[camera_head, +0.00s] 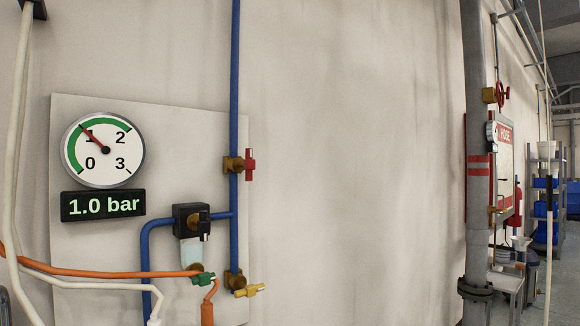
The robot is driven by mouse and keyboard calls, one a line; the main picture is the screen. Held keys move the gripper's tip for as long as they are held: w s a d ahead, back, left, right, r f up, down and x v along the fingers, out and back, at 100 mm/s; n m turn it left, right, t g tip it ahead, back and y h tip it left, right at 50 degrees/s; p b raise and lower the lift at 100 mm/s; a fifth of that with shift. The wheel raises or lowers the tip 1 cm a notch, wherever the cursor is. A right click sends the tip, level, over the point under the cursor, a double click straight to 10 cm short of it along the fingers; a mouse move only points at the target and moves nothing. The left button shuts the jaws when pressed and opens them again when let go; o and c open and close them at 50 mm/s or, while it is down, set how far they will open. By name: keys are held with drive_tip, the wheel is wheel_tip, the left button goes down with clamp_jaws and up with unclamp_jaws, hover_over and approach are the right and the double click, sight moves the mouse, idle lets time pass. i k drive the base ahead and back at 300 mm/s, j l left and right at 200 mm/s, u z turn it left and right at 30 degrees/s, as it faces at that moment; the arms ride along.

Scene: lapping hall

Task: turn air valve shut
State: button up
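A valve with a red handle (250,164) and brass body sits on the vertical blue pipe (235,80); its handle stands upright, along the pipe. Lower on the same pipe is a valve with a yellow handle (249,290), lying roughly crosswise. A small green-handled valve (203,279) sits below the black regulator (192,220) with its clear bowl. The picture does not show which of these is the air valve. A round gauge (103,150) has its needle near 1, and the display (103,205) reads 1.0 bar. My gripper is not in view.
Orange and white hoses (110,272) cross the lower left in front of the panel (75,245). A thick grey pipe (479,230) with a flange stands at right. Beyond it are a hose cabinet (505,165), a red extinguisher (515,212) and shelves (545,190). The middle wall is bare.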

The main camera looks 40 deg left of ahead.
sight(249, 164)
drive_tip(key=i, duration=2)
drive_tip(key=i+u, duration=0.25)
drive_tip(key=u, duration=0.15)
drive_tip(key=i+l+u, duration=0.15)
drive_tip(key=u, duration=0.25)
drive_tip(key=i+l+u, duration=0.2)
drive_tip(key=i+u, duration=0.2)
drive_tip(key=u, duration=2.85)
drive_tip(key=j, duration=0.1)
